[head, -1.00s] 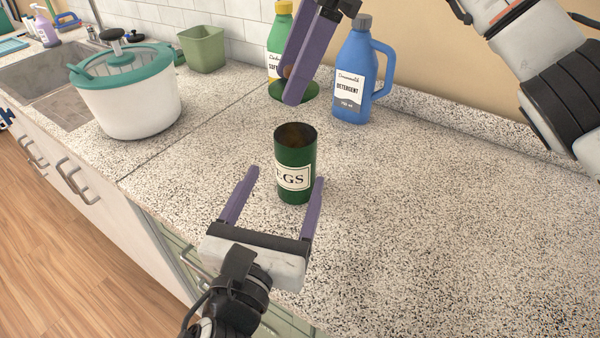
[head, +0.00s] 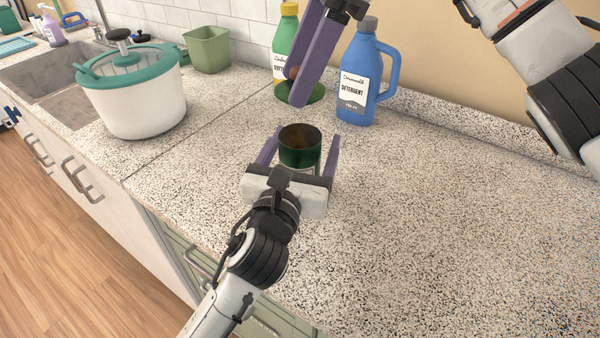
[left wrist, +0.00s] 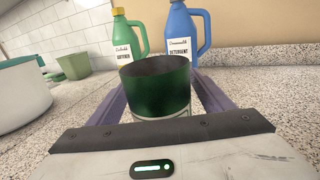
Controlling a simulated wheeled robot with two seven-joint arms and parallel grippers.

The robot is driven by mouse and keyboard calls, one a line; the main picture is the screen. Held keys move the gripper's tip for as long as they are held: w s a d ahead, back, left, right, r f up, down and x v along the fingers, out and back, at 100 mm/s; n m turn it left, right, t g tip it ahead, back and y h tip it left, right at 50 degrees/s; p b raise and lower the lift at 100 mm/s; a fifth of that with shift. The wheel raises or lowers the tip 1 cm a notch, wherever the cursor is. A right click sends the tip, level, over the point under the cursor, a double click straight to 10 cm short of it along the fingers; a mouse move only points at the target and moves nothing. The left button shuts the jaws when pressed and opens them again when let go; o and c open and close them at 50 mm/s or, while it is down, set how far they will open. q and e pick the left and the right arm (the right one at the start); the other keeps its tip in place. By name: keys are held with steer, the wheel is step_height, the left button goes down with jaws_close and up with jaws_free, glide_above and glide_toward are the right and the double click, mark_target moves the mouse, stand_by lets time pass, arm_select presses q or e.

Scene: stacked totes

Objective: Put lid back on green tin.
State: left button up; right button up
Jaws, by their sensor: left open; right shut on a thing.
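The green tin (head: 299,150) stands upright and open on the speckled counter. Its lower part is hidden behind my left gripper in the head view. My left gripper (head: 301,147) is open, with its fingers on either side of the tin. In the left wrist view the tin (left wrist: 155,88) stands between the fingers, with its dark open top showing. My right gripper (head: 298,90) is shut on the green lid (head: 316,93), which it holds in the air by its knob, beyond and above the tin.
A blue detergent bottle (head: 357,85) and a green softener bottle (head: 284,48) stand behind the lid. A white pot with a teal top (head: 140,103) and a green square container (head: 208,50) are to the left. The counter at right is clear.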

arm_select(q)
steer(key=shift+w, duration=0.15)
steer(key=c, duration=1.6)
arm_select(e)
steer(key=shift+f, duration=2.4)
steer(key=shift+f, duration=0.15)
steer(key=shift+f, duration=0.75)
steer(key=shift+f, duration=0.6)
steer(key=o, duration=1.1)
